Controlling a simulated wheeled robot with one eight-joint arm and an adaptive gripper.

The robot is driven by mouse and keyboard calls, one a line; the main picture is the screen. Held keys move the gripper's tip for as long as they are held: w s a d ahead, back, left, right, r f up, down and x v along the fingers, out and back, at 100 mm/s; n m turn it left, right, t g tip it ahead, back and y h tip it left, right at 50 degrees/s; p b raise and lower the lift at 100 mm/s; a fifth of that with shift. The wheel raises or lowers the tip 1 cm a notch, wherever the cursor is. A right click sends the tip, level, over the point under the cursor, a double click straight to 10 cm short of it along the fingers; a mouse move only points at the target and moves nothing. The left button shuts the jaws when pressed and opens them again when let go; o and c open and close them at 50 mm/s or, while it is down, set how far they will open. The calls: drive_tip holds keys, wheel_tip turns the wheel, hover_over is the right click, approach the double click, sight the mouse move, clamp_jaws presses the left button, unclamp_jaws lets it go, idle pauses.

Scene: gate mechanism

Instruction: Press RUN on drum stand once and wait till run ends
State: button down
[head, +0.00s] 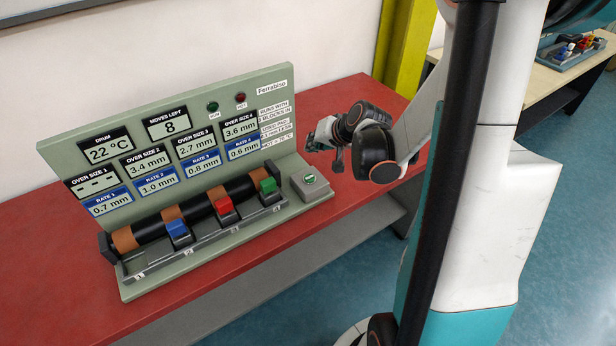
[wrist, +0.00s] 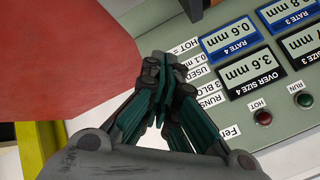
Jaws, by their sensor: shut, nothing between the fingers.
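The drum stand (head: 150,285) is a pale green stand with an upright display panel on a red bench. Its RUN button (head: 309,179) is green, on a grey box at the stand's right end. My gripper (head: 311,142) is shut and empty, above the button box in the picture and apart from it. The fingers (wrist: 165,65) show closed in the wrist view; the button is not visible there. The display reads drum 22 °C, moves left 8. The RUN lamp (head: 212,107) is dark green and the HOT lamp (head: 240,97) dark red; both look unlit.
A dark drum with copper bands (head: 152,230) lies along the stand. Blue (head: 178,229), red (head: 223,204) and green (head: 268,186) blocks sit in front of it. Over size 1 shows dashes; the others read 3.4, 2.7 and 3.6 mm. A yellow post (head: 404,45) stands behind my arm.

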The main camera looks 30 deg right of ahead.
sight(312, 177)
wheel_tip(312, 177, down, 9)
drive_tip(key=b, duration=0.7)
drive_tip(key=shift+r, duration=0.1)
idle(1.4)
drive_tip(key=shift+f+b, duration=0.4)
drive_tip(key=shift+b, duration=0.1)
drive_tip(key=shift+f+b, duration=0.4)
drive_tip(key=shift+b, duration=0.05)
idle(0.4)
drive_tip(key=shift+r, duration=0.15)
idle(0.3)
drive_tip(key=shift+r+p, duration=0.65)
drive_tip(key=shift+r, duration=0.05)
